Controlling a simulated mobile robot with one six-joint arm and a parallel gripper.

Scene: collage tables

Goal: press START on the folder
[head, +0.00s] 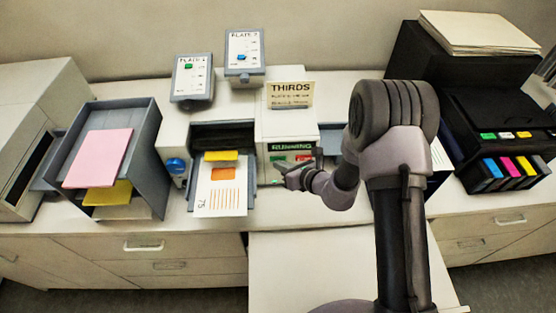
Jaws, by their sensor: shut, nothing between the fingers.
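The folder (263,127) is a pale machine on the counter with a "THIRDS" sign (290,94) on top. Its small display (291,147) reads "RUNNING" in green. Below the display are a green button (279,158) and a red button (303,157); any START label is too small to read. My gripper (283,169) is shut and empty, just in front of and below the green button. I cannot tell whether it touches the panel. A printed sheet (219,190) with orange marks lies in the folder's left tray, under a yellow piece (221,156).
A blue round button (176,166) sits left of the tray. A grey bin (150,130) holds pink paper (98,158) and yellow paper. Two plate panels (192,78) (244,52) stand behind. A black printer (490,110) with colour cartridges is at right.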

